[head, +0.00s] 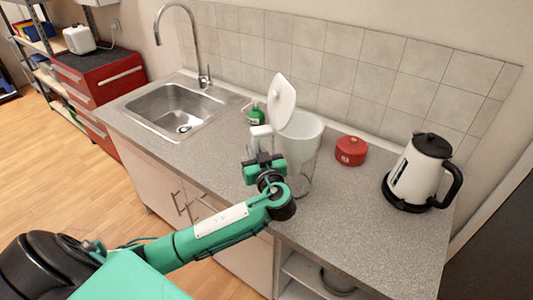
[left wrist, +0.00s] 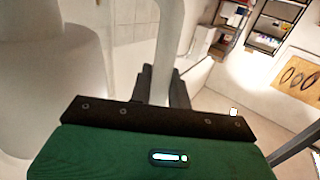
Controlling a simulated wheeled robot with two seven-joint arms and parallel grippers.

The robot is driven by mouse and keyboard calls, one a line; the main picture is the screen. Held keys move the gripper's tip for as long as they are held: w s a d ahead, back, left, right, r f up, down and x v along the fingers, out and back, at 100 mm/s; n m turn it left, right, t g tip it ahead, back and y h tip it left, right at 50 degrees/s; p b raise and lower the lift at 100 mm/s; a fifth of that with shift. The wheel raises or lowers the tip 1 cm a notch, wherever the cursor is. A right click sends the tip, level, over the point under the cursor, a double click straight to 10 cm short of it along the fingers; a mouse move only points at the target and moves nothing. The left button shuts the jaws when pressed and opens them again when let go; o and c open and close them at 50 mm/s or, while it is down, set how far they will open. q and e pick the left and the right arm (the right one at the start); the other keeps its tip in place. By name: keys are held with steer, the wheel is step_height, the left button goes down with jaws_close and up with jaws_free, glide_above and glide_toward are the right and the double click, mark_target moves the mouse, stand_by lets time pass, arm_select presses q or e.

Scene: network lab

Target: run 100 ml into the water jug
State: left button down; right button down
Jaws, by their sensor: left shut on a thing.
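The water jug (head: 304,138) is a clear-white jug with its white lid (head: 283,98) tipped up. It is upright over the grey counter, right of the sink; I cannot tell whether its base touches. My left gripper (head: 262,160) is shut on the jug's white handle (head: 261,131). In the left wrist view the handle (left wrist: 172,45) runs up between the fingers (left wrist: 163,88), with the pale jug body (left wrist: 45,85) at the left. The steel tap (head: 200,45) arches over the sink (head: 172,112). The water level is not visible. My right gripper is out of view.
A white kettle (head: 419,168) on a black base stands at the right. A red canister (head: 351,150) is right of the jug, and a green bottle (head: 255,115) is behind its handle. The tiled wall (head: 345,75) bounds the back. The front counter is clear.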

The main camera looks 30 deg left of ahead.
arm_select(q)
steer(key=shift+r, duration=0.2)
steer(key=shift+r+b, duration=0.3)
steer(key=shift+r, duration=0.5)
step_height(320, 180, up, 14)
steer(key=b, duration=0.3)
steer(key=shift+f, duration=0.15)
steer(key=shift+r+b, duration=0.3)
steer(key=shift+r, duration=1.8)
